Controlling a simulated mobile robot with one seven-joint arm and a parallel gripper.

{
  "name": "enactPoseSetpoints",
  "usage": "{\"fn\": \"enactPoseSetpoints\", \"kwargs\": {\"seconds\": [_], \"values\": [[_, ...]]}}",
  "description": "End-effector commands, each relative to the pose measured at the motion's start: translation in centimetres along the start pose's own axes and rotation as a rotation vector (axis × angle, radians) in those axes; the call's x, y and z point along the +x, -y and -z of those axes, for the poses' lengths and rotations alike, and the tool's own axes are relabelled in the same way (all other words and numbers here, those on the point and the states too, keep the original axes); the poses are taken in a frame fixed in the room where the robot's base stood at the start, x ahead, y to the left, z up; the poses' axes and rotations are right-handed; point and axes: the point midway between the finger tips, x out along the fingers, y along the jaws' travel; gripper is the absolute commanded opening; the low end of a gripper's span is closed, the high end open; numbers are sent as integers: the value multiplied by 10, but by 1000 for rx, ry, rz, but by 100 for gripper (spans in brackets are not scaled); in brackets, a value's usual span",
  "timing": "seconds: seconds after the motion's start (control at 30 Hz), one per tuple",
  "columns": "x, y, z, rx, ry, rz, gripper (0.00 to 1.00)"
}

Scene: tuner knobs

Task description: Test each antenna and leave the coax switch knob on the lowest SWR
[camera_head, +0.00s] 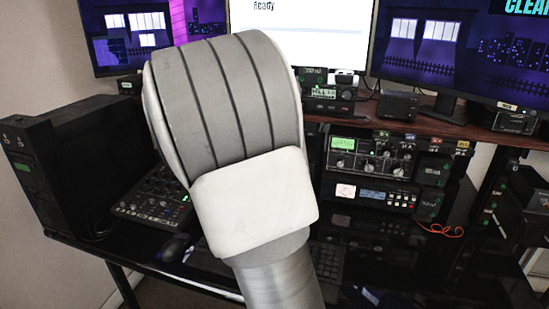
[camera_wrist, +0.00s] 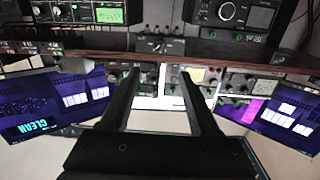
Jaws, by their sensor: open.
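My gripper (camera_wrist: 158,76) is open and empty in the wrist view, its two dark fingers apart in front of the desk's shelf. A small dark box with a black knob (camera_wrist: 158,45) sits at the shelf beyond the fingertips; it may be the coax switch, but its labels are too small to read. In the head view my arm fills the middle and hides the gripper and that box. A rack unit with a pale meter face and a blue display (camera_head: 374,194) stands right of my arm; I cannot read any SWR value. A white screen (camera_head: 335,35) shows "Ready".
The wrist view is upside down. A brown shelf (camera_head: 440,118) carries small radios and the monitors (camera_head: 440,45). A radio with a green display (camera_head: 368,156) sits below it. A black case (camera_head: 75,150) and a mixer (camera_head: 150,197) stand at left. Red wire (camera_head: 440,230) hangs at right.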

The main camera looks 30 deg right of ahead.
Motion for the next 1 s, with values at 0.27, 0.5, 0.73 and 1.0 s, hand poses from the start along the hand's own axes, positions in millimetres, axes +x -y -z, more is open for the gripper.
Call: {"fn": "enactPoseSetpoints", "kwargs": {"seconds": [0.27,0.5,0.73,1.0], "values": [[-1,0,0,0,0,1,60],[-1,0,0,0,0,1,17],[-1,0,0,0,0,1,0],[-1,0,0,0,0,1,0]]}}
